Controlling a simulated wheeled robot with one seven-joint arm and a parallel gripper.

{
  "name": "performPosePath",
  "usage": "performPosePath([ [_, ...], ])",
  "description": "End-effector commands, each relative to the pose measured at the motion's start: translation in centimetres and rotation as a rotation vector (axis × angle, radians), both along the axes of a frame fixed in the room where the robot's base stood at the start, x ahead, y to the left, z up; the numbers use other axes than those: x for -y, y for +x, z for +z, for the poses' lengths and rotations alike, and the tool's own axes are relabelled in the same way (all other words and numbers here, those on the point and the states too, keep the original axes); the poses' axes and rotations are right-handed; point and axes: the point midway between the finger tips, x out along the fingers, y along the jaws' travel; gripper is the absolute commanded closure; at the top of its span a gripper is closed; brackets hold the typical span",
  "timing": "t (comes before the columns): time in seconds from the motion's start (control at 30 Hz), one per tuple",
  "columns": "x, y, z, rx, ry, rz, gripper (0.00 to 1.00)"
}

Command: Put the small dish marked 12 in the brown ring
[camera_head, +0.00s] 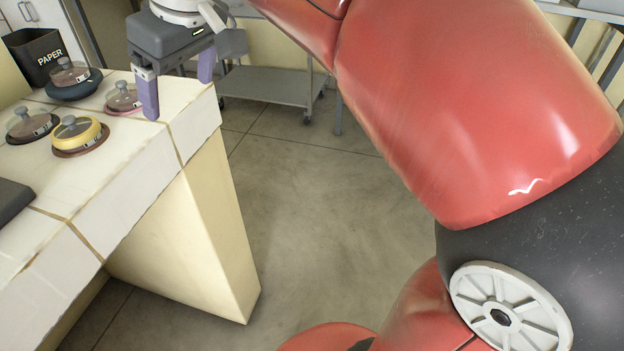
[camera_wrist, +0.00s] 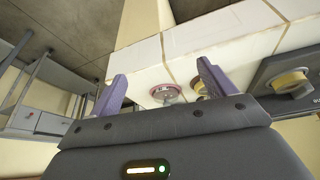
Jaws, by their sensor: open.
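Several small lidded dishes with grey knobs stand on the white tiled bench. In the head view one is a dish with a pink ring (camera_head: 122,101), one has a yellow ring (camera_head: 77,134) over a reddish-brown base (camera_head: 82,152), one sits in a dark brown ring (camera_head: 33,131), and one sits on a dark blue ring (camera_head: 75,91). Their number marks are too small to read, so I cannot tell which is 12. My gripper (camera_head: 178,95) is open and empty, above the bench's corner near the pink-ringed dish. That dish (camera_wrist: 165,91) shows between my fingers in the wrist view.
A black PAPER bin (camera_head: 37,55) stands behind the dishes. The bench edge (camera_head: 180,140) drops to open floor on the right. A metal cart (camera_head: 268,85) stands behind. In the wrist view, a dark plate (camera_wrist: 262,78) carries a yellow-ringed item.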

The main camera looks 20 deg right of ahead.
Motion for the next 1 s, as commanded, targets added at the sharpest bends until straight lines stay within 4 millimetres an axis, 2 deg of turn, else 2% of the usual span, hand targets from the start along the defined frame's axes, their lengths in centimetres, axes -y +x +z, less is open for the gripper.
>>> performPosePath([
  [0.03, 2.0, -1.7, -1.7, 0.006, 0.000, -0.085, 0.18],
  [0.2, 7.4, -6.6, -8.5, 0.038, 0.016, -0.355, 0.18],
  [0.4, 11.4, -11.8, -16.3, 0.072, 0.042, -0.584, 0.18],
  [0.5, 12.3, -13.3, -18.8, 0.082, 0.054, -0.644, 0.18],
  [0.67, 12.8, -14.1, -20.3, 0.087, 0.059, -0.679, 0.18],
  [1.0, 12.8, -14.1, -20.3, 0.086, 0.059, -0.677, 0.18],
])
